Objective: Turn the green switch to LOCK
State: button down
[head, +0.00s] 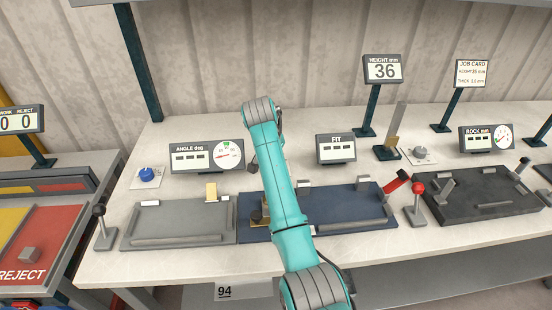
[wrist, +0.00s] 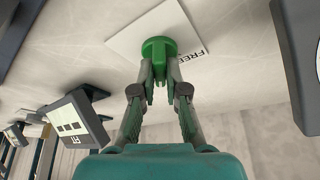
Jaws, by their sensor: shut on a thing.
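The green switch (wrist: 158,46) is a round knob on a white plate (wrist: 125,38) in the wrist view. The word FREE shows on the plate at the knob's right, partly covered by my gripper. No LOCK label can be seen. My gripper (wrist: 159,72) is shut on the green switch, with one finger on each side of its grip. In the head view my arm covers the switch and its plate.
The FIT display (head: 336,149) stands right of my arm, and the ANGLE display (head: 207,156) with its dial stands left. A blue knob (head: 147,174) is farther left. A blue bed (head: 345,208) lies under my arm. A red-knobbed lever (head: 418,190) stands at the right.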

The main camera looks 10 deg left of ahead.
jog(key=shift+m, duration=0.4)
jog(key=c, duration=1.2)
grip_release()
jog(key=v, duration=1.2)
jog(key=shift+a, duration=0.2)
jog(key=shift+s, duration=0.15)
